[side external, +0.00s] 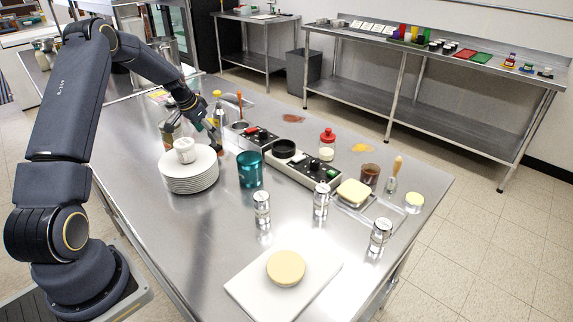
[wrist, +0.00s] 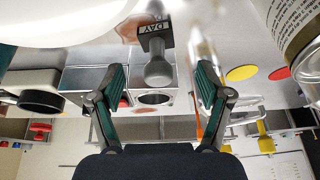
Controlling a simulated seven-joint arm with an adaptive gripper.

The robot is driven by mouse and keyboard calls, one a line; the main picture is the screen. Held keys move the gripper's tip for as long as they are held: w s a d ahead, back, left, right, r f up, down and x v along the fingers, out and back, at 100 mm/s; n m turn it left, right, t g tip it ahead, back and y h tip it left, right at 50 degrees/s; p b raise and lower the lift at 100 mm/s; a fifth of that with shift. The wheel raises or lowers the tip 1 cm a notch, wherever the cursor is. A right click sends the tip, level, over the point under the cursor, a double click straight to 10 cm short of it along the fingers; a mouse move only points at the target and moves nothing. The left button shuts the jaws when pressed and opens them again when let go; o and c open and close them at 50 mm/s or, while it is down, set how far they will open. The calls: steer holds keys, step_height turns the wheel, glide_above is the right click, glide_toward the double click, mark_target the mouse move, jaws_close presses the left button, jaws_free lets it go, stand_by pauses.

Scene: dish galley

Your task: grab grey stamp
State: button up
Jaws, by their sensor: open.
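The grey stamp (wrist: 157,68) shows in the wrist view, with a rounded grey handle and a dark block marked "DAY". It appears between the open fingers of my gripper (wrist: 160,84), beyond their tips and not touched by them. In the side external view my gripper (side external: 214,138) is low over the steel table, just behind the stack of white plates (side external: 190,178). I cannot make out the stamp in that view.
A white cup (side external: 185,150) sits on the plates. A teal tumbler (side external: 250,170) and a burner unit (side external: 300,170) stand to the right. A steel container (wrist: 155,98) shows near the stamp.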

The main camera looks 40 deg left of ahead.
steer(key=x, duration=0.5)
steer(key=shift+d+f, duration=0.1)
steer(key=shift+d, duration=0.05)
steer(key=shift+c, duration=0.4)
steer(key=c, duration=1.2)
